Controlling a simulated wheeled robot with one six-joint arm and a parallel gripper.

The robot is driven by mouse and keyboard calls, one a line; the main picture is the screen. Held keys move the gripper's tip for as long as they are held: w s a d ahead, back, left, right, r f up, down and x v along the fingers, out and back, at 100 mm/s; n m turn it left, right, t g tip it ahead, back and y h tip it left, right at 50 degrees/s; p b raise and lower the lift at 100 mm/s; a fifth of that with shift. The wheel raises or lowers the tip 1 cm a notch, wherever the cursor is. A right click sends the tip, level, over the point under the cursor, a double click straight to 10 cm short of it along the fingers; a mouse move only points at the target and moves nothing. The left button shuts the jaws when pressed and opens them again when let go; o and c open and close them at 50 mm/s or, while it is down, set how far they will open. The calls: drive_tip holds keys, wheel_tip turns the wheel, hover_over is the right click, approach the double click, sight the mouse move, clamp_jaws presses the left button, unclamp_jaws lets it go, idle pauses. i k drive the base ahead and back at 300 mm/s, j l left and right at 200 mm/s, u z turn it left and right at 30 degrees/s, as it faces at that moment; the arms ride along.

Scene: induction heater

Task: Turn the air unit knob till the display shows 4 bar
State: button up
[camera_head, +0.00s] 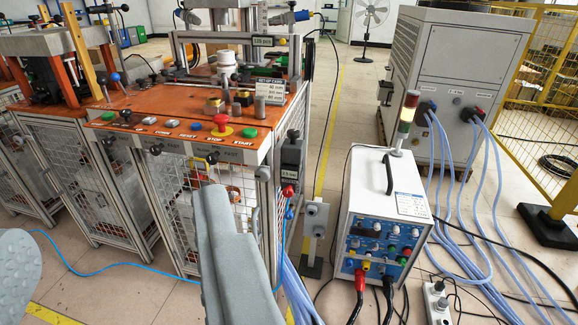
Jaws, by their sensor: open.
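The air unit (291,160) is a dark box fixed to the front right post of the orange-topped bench. A dark knob (293,135) appears to sit on its top. A small pale display (290,171) is on its lower front; its text is too small to read surely. A red fitting and a blue hose are below it. My gripper (118,225) is open and empty, with one grey finger at the left edge and the other in the lower middle. In the picture the right finger is left of and below the air unit, apart from it.
The bench (150,150) has mesh sides and a row of buttons along its front. A white generator cabinet (375,225) with cables stands to the right. A grey chiller (455,80) is behind it. Hoses and cables lie on the floor. A narrow floor strip separates bench and cabinet.

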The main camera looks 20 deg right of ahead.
sight(294, 135)
drive_tip(key=i+l, duration=0.25)
drive_tip(key=i, duration=0.2)
drive_tip(key=i+l, duration=0.2)
drive_tip(key=i, duration=0.25)
